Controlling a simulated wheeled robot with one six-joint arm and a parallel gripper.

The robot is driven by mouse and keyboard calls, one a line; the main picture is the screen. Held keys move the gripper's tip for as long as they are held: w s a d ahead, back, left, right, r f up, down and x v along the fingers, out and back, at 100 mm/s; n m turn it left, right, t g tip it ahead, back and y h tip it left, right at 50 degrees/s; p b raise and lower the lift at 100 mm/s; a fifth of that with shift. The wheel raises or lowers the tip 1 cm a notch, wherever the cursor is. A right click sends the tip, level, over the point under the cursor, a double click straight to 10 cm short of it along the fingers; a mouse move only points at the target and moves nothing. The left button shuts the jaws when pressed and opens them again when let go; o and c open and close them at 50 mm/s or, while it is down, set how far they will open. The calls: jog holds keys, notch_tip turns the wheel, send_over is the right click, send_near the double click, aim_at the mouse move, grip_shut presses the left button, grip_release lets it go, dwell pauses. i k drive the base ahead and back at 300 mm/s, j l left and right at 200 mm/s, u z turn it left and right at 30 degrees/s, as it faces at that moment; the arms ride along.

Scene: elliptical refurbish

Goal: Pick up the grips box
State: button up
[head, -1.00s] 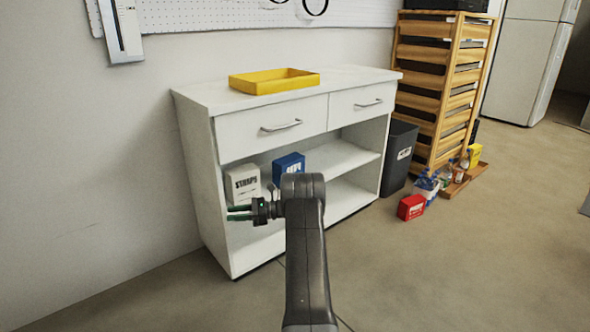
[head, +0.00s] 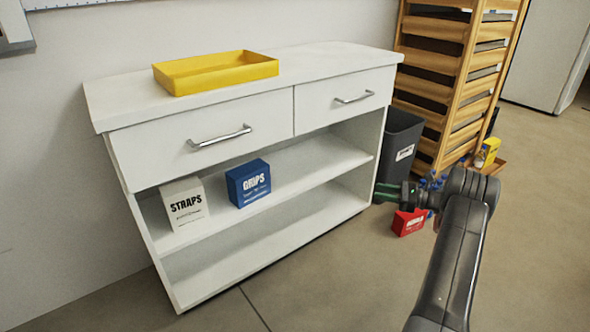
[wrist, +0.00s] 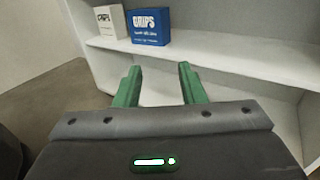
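The blue grips box (head: 248,183) stands upright on the middle shelf of the white cabinet (head: 190,123). It also shows in the wrist view (wrist: 149,27), beyond my fingertips. The white straps box (head: 185,204) stands on the same shelf, to its left. My gripper (head: 384,193) has green fingers and is in front of the cabinet's right end in the head view. In the wrist view (wrist: 158,84) the two fingers are apart with nothing between them. The gripper is away from the grips box.
A yellow tray (head: 216,76) sits on the cabinet top. A dark bin (head: 396,150) and a wooden drawer rack (head: 455,80) stand to the right. A red box (head: 409,222) lies on the floor behind my gripper. The bottom shelf and the floor in front are clear.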

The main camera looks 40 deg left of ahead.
aim_at(248, 183)
jog(key=i+l+u, duration=0.1)
jog(key=i+u, duration=0.3)
jog(key=i+l+u, duration=0.2)
jog(key=i+u, duration=0.2)
jog(key=i+l+u, duration=0.25)
jog(key=u, duration=0.15)
jog(key=i+l+u, duration=0.2)
jog(key=u, duration=0.2)
jog(key=i+l+u, duration=0.2)
jog(key=l+u, duration=0.25)
jog(key=k+j, duration=0.1)
jog(key=j, duration=0.9)
jog(key=i+z, duration=0.05)
